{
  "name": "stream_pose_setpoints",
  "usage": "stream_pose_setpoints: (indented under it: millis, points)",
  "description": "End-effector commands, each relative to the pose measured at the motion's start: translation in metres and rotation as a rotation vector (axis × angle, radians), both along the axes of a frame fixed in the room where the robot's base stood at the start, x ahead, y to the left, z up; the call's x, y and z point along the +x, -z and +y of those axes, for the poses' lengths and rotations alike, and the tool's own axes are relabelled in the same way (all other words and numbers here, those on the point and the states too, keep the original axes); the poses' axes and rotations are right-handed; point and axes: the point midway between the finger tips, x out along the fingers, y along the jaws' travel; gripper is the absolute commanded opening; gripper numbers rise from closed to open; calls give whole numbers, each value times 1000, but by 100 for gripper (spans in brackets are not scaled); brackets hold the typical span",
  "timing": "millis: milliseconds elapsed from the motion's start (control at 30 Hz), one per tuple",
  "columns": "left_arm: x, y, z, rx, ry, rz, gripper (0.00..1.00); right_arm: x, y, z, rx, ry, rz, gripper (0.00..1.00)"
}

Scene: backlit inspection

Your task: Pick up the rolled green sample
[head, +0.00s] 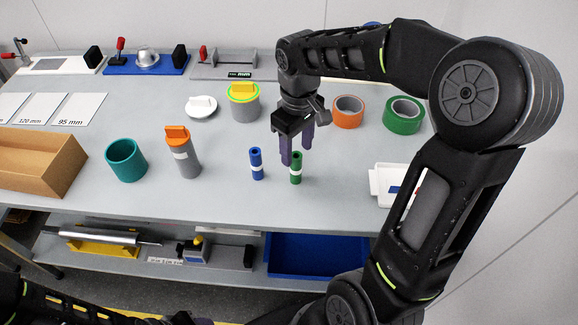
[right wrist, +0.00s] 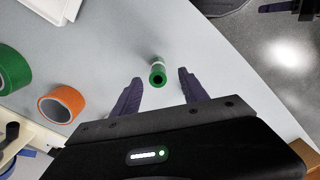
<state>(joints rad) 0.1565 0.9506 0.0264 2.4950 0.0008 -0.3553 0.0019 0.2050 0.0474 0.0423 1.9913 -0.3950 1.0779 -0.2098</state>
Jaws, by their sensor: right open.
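The rolled green sample (head: 296,168) stands upright on the grey table, with a white band around its middle. A similar blue roll (head: 257,164) stands just to its left. My right gripper (head: 297,158) is open and empty, just above and behind the green sample in the head view. In the right wrist view the green sample (right wrist: 158,75) shows its hollow end beyond and between the fingertips of the gripper (right wrist: 160,80). No contact is visible.
A grey canister with an orange cap (head: 182,152), a teal cup (head: 126,160) and a cardboard box (head: 38,165) stand to the left. Orange tape (head: 348,112) and green tape (head: 404,116) lie to the right. A white tray (head: 385,187) is at the right edge. The front strip of table is clear.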

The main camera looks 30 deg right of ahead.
Motion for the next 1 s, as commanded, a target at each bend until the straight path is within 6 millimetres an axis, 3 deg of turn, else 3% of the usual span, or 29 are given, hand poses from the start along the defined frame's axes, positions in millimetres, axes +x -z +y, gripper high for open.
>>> stream_pose_setpoints:
  millis: [167, 567, 800, 1000]
  points:
    - [1, 14, 0, -2, 1, -4, 47, 0, 14, -1, -2, 0, 0, 51]
    - [2, 13, 0, -2, 0, -5, 47, 0, 15, -1, -1, 0, 1, 51]
    - [2, 12, 0, -2, 0, -6, 47, -1, 37, -1, -2, 0, 3, 51]
    - [2, 12, 0, -2, 0, -5, 47, 0, 40, -1, -1, 0, 0, 51]
